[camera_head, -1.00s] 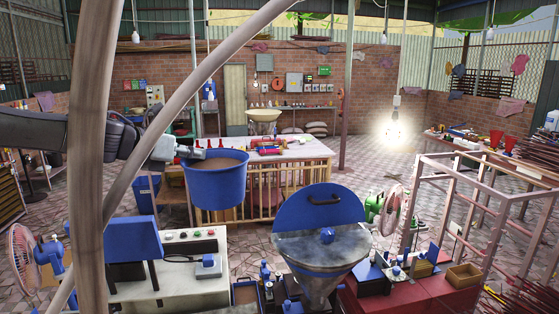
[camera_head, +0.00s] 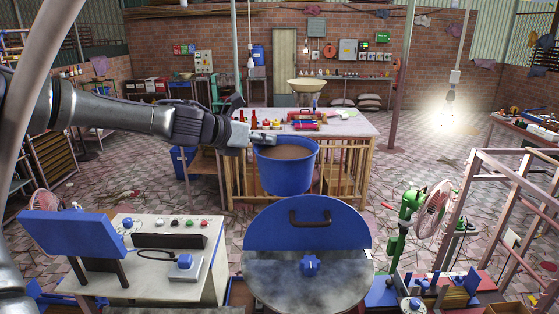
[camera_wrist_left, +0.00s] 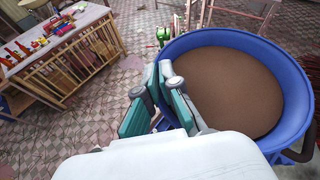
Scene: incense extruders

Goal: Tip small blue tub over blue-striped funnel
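The metal funnel (camera_head: 270,285) with a raised blue half-lid (camera_head: 305,228) and a blue knob is at the bottom centre. The tub appears behind and above the lid, not over the opening. The funnel's lower part is out of frame. My right gripper is not in view.
A control box (camera_head: 150,260) with a blue panel stands left of the funnel. A green fan (camera_head: 415,215) and a pink metal frame (camera_head: 510,180) stand to the right. A white-topped table (camera_head: 350,125) with bottles stands behind the tub.

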